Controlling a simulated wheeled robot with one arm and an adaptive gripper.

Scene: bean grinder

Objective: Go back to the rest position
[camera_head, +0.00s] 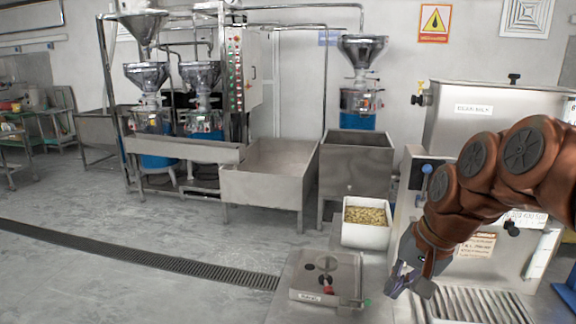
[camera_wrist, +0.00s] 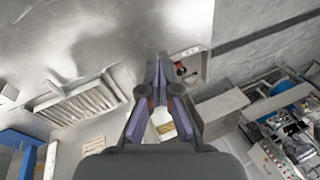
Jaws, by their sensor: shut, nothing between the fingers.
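My gripper (camera_head: 408,282) is at the end of my brown arm, at the lower right of the head view. It hangs in the air in front of the steel bean machine (camera_head: 486,120) and is apart from everything around it. In the wrist view my gripper (camera_wrist: 158,66) shows its purple-lined fingers brought together at the tips, with nothing between them. My arm covers much of the machine's front.
A white bin of beans (camera_head: 366,222) stands left of my gripper. A steel box with a red knob (camera_head: 325,278) is lower left. A slatted drain tray (camera_head: 480,304) lies below my arm. Steel troughs (camera_head: 270,172) stand behind. The floor at left is clear.

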